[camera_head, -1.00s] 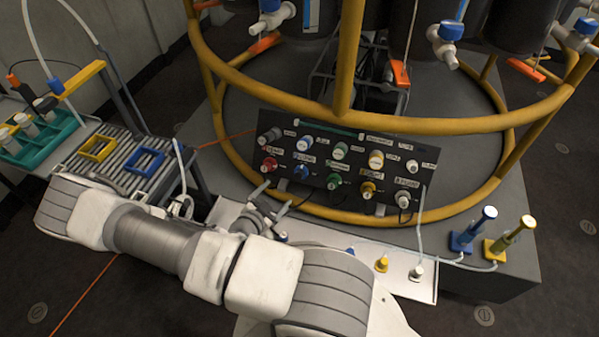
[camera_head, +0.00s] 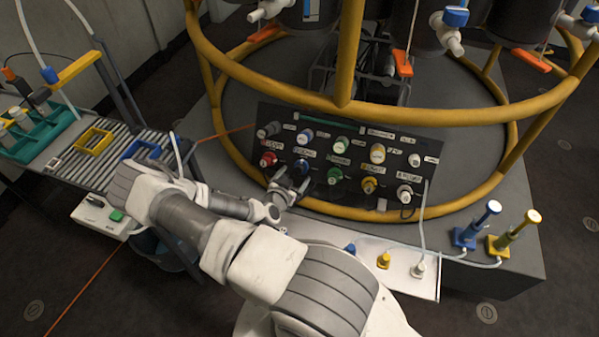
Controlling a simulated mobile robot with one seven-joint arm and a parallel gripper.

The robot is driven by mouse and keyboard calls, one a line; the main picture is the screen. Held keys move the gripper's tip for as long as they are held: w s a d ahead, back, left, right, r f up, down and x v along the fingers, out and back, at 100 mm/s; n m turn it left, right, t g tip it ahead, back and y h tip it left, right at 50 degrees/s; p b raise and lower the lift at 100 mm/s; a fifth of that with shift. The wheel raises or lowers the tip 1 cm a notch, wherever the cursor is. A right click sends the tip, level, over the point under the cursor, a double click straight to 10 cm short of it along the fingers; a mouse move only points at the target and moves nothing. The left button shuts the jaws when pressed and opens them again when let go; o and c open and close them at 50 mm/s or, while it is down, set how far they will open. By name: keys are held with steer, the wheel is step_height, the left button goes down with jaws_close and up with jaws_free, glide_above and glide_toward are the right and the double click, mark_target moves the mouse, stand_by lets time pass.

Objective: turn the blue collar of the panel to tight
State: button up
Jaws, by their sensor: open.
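The dark panel (camera_head: 328,198) leans at the foot of the yellow-railed rig, with two rows of coloured, white-capped fittings. One blue fitting (camera_head: 306,136) is in the upper row. Another blue fitting (camera_head: 302,167) is in the lower row, between a red one (camera_head: 268,159) and a green one (camera_head: 334,176). Which of the two is the task's collar, and its turn position, I cannot tell. My gripper (camera_head: 291,180) is open just below and in front of the lower blue fitting, with its fingers near it. Contact is too small to tell.
The yellow rail (camera_head: 450,124) curves above the panel. A white tray (camera_head: 400,260) with small coloured fittings lies in front. Blue (camera_head: 465,238) and yellow (camera_head: 499,244) handled fittings stand at right. A ribbed rack with yellow (camera_head: 93,141) and blue frames is at left.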

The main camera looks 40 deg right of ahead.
mark_target(297, 173)
steer(key=shift+b+x, duration=0.65)
steer(key=shift+x, duration=2.1)
steer(key=c, duration=1.4)
steer(key=shift+o, duration=0.2)
